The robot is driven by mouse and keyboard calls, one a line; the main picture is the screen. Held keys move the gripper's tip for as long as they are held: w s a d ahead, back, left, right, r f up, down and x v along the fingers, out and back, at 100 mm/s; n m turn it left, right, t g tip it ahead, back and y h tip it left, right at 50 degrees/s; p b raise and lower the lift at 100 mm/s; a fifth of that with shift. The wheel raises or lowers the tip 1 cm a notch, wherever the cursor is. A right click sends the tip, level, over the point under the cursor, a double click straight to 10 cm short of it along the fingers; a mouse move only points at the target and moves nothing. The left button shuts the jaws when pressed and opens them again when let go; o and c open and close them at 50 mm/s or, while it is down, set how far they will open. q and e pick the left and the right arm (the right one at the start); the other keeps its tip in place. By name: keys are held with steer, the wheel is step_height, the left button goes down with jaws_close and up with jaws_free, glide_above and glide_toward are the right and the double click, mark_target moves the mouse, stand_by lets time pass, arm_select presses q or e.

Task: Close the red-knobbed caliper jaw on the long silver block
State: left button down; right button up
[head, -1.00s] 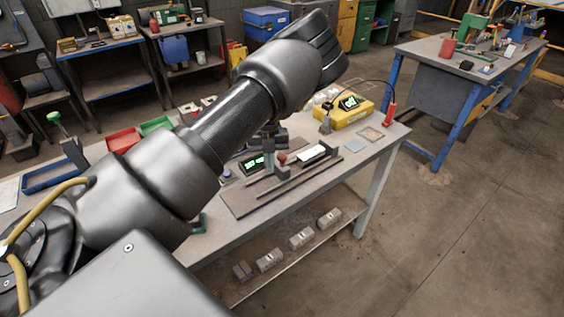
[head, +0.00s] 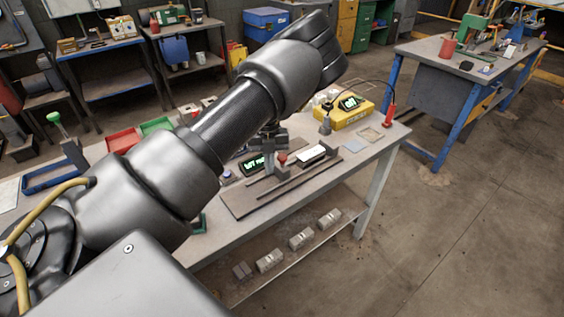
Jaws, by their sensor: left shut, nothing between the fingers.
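The caliper lies on a dark base plate (head: 243,205) on the workbench, with long rails and a black display (head: 253,165) showing green characters. Its red knob (head: 282,158) sits on the jaw between the display and the long silver block (head: 312,153). The block lies along the rails, to the right of the knob. Whether the jaw touches it is too small to tell. My left gripper (head: 268,143), partly hidden behind my left forearm, is shut and empty just above and left of the knob. Contact with the knob cannot be told. My right gripper is out of view.
A yellow box (head: 346,113) with a green display stands behind the caliper, with a red-handled probe (head: 390,115) to its right. Red (head: 123,140) and green (head: 157,125) trays stand at the left. Several metal blocks (head: 301,238) lie on the lower shelf.

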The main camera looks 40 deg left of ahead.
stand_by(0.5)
arm_select(q)
steer(key=shift+f, duration=0.15)
steer(key=shift+w+a+b+x, duration=0.1)
steer(key=shift+b+x, duration=0.4)
steer(key=shift+x, duration=0.25)
steer(key=shift+w+a+b+x, duration=0.15)
steer(key=shift+b+x, duration=0.3)
steer(key=shift+x, duration=0.3)
steer(key=shift+f, duration=0.1)
steer(key=shift+w+d, duration=0.15)
steer(key=shift+w, duration=0.15)
steer(key=shift+w+d+b, duration=0.25)
steer(key=shift+w+b, duration=0.05)
steer(key=shift+w, duration=0.65)
steer(key=shift+w+d+b, duration=0.1)
steer(key=shift+w+d, duration=0.2)
steer(key=shift+w, duration=0.6)
steer(key=shift+w+d+b, duration=0.1)
steer(key=shift+w+d, duration=0.15)
steer(key=shift+w, duration=0.65)
steer(key=shift+w+d+b, duration=0.1)
steer(key=shift+w+d, duration=0.2)
steer(key=shift+w, duration=0.65)
steer(key=shift+s, duration=0.1)
